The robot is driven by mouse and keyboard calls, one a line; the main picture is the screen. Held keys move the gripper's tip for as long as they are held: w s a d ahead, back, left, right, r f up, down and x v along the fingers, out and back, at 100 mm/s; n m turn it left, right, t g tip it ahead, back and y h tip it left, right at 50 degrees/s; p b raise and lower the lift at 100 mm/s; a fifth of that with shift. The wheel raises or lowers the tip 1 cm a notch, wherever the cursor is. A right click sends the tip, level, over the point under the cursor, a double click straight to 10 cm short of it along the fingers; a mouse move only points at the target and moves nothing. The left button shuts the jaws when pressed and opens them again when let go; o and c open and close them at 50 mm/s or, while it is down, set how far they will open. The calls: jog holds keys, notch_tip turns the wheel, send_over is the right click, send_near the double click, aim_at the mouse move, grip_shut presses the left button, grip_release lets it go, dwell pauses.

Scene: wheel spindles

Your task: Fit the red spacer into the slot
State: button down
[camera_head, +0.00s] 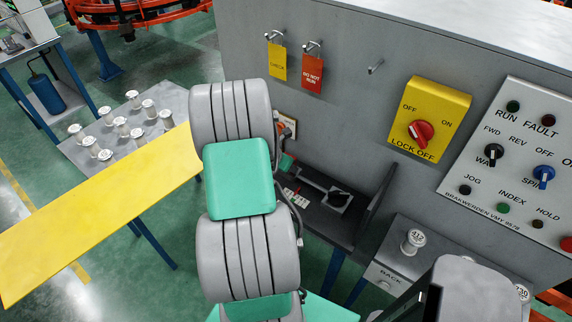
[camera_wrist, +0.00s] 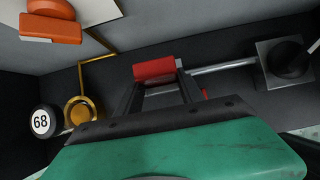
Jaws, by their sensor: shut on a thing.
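The red spacer (camera_wrist: 154,70) is between the tips of my gripper (camera_wrist: 155,78) in the wrist view, crosswise to the dark fingers. My gripper is shut on it. A grey rod (camera_wrist: 222,67) runs from near the spacer's right side to a square grey block with a dark round part (camera_wrist: 285,62). I cannot tell whether spacer and rod touch. No slot can be made out clearly. In the head view my arm hides the spacer and most of the gripper, over a dark bay (camera_head: 325,215) in the machine front.
A brass ring (camera_wrist: 82,110) and a black knob marked 68 (camera_wrist: 45,121) are left of the fingers. An orange part (camera_wrist: 52,27) hangs at upper left. A yellow lock-off switch (camera_head: 430,120) and control panel (camera_head: 520,165) are on the right. White-topped pieces stand on a side table (camera_head: 75,152).

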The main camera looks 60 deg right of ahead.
jog(key=shift+f, duration=0.15)
jog(key=c, duration=0.7)
grip_release()
jog(key=shift+o, duration=0.2)
jog(key=v, duration=0.8)
jog(key=shift+b, duration=0.35)
jog(key=shift+d, duration=0.1)
